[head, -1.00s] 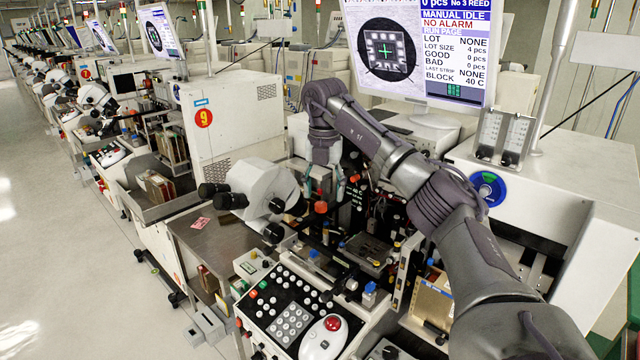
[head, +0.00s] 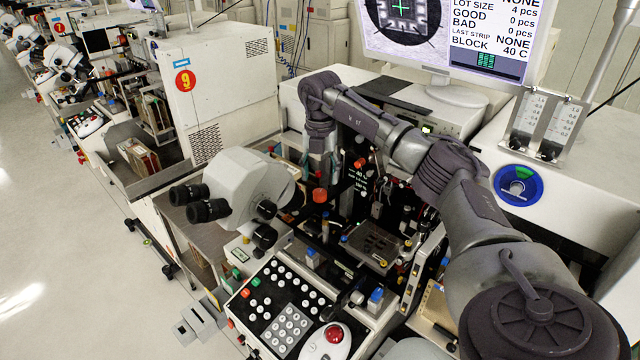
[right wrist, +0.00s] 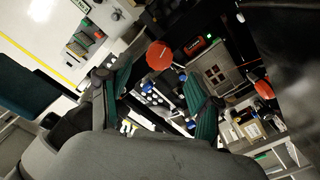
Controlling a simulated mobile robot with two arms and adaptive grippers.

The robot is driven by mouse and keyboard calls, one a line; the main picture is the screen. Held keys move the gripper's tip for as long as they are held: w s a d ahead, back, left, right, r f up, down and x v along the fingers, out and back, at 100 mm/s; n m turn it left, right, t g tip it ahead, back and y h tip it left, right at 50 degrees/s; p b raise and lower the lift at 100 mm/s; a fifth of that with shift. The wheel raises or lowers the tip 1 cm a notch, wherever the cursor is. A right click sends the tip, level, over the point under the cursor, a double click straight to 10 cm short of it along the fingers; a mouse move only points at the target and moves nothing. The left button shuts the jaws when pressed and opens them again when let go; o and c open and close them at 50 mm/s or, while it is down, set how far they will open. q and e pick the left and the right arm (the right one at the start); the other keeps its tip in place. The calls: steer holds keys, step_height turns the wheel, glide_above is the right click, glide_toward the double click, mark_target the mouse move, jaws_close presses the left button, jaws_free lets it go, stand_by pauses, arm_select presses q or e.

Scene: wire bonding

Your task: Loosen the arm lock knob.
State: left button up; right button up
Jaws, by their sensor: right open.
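A red-orange knob (head: 320,195) stands on the bonding machine, just right of the white microscope. It also shows in the right wrist view (right wrist: 159,55), between and beyond the fingertips. My right gripper (head: 321,176) points down just above this knob in the head view. In the right wrist view its two green-padded fingers (right wrist: 158,75) are spread apart with nothing held between them. I cannot tell whether the fingers touch the knob. A second red-orange knob (right wrist: 264,88) shows at the right of the wrist view. My left gripper is not in view.
The white microscope (head: 238,182) with black eyepieces stands close left of my gripper. A keypad panel (head: 282,312) lies in front. A monitor (head: 450,35) and a blue round dial (head: 518,186) are behind and to the right. Open floor lies at the left.

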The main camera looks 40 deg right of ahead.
mark_target(320, 192)
steer(key=f, duration=0.2)
steer(key=f+p, duration=0.1)
steer(key=f, duration=0.1)
steer(key=shift+w+d+f, duration=0.1)
steer(key=shift+w+f, duration=0.05)
steer(key=shift+w, duration=0.05)
steer(key=shift+s+f, duration=0.1)
steer(key=shift+f, duration=0.45)
steer(key=c, duration=1.2)
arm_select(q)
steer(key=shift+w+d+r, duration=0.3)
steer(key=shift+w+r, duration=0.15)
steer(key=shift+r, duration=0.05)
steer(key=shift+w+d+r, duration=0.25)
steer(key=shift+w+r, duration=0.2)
arm_select(e)
steer(key=shift+o, duration=0.2)
